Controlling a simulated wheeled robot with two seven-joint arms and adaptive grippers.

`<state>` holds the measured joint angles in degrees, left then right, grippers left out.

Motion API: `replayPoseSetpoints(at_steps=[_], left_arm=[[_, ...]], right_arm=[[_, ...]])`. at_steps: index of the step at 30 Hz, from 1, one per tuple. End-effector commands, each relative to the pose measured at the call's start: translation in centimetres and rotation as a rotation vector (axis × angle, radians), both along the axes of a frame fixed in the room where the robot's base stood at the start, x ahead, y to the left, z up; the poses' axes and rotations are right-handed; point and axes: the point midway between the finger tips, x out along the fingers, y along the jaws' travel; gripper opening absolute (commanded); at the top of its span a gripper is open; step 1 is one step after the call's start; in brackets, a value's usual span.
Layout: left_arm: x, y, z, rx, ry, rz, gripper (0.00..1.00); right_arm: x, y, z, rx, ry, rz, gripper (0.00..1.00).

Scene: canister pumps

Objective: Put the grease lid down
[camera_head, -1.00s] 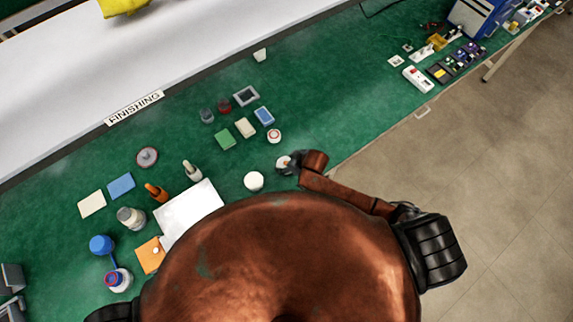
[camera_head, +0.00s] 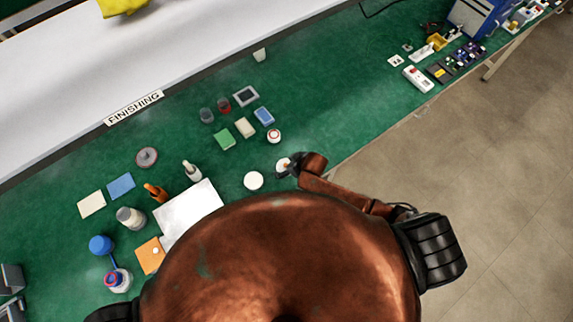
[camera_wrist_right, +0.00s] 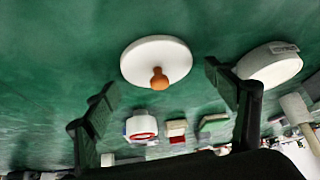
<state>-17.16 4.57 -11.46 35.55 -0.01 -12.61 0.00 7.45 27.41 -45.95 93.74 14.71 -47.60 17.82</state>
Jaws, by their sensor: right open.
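The grease lid (camera_head: 282,165) is a white disc with a small orange knob. It lies on the green bench mat, and in the right wrist view the lid (camera_wrist_right: 150,58) sits knob towards the gripper. My right gripper (camera_head: 293,164) is beside it, at the front edge of the bench. In the right wrist view the gripper (camera_wrist_right: 160,88) has its fingers spread apart, with nothing between them touching the lid. A white round tub (camera_head: 253,180) stands just left of the lid; the tub also shows in the right wrist view (camera_wrist_right: 268,66). My left gripper is not seen.
A small white jar with a red ring (camera_head: 274,135) stands behind the lid. Green (camera_head: 223,139), cream (camera_head: 245,128) and blue (camera_head: 263,116) blocks lie further back. A white sheet (camera_head: 188,210) and bottles are to the left. The mat right of the jar is clear.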

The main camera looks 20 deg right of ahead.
Motion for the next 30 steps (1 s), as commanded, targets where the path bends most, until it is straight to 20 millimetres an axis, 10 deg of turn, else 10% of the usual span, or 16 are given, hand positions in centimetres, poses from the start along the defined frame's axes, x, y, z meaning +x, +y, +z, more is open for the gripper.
replayPoseSetpoints(at_steps=[30], left_arm=[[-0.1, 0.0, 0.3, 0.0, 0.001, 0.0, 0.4]], right_arm=[[-5.5, -3.4, 10.3, 0.0, 0.0, -0.001, 0.78]])
